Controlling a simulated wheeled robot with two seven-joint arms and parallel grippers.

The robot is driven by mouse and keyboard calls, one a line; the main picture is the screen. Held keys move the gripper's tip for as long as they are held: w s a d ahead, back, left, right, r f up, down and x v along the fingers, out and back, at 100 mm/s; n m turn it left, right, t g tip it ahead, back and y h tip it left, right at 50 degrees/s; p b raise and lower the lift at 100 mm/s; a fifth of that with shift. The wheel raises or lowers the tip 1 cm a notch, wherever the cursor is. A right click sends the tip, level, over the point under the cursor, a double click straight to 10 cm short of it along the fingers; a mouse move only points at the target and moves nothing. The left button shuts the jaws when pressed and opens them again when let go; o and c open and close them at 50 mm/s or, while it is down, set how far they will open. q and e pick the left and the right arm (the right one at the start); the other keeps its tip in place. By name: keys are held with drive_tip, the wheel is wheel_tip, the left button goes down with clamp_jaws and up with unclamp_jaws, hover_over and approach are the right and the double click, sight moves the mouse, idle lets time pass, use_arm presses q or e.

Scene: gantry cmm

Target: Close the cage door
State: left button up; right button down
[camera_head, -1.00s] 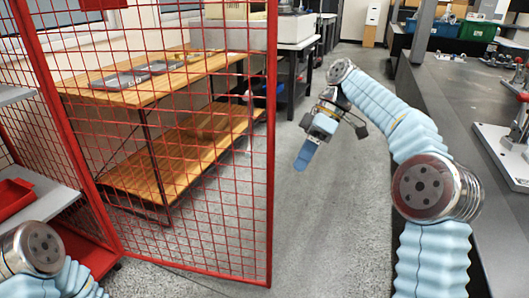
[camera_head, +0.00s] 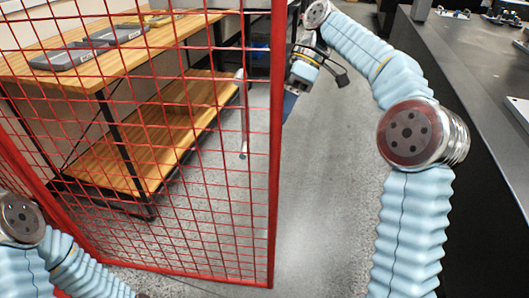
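The red wire-mesh cage door (camera_head: 276,200) stands open across the left and middle of the head view, its free upright edge near the picture's middle. My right arm reaches forward on the right, and its gripper (camera_head: 289,104) is just beyond and beside that free edge. The door frame partly hides this gripper, so I cannot tell whether its fingers are open or whether they touch the door. My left arm shows at the lower left, but its gripper is out of view.
Behind the mesh stands a wooden two-level workbench (camera_head: 190,28) with grey trays (camera_head: 88,52) on top. A dark table (camera_head: 470,75) runs along the right side. Bare grey floor (camera_head: 325,200) lies between the door and my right arm.

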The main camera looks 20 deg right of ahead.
sight(266, 153)
drive_tip(key=shift+s+a+f+b, duration=1.8)
drive_tip(key=shift+s+a+f, duration=0.9)
drive_tip(key=shift+s+f, duration=0.15)
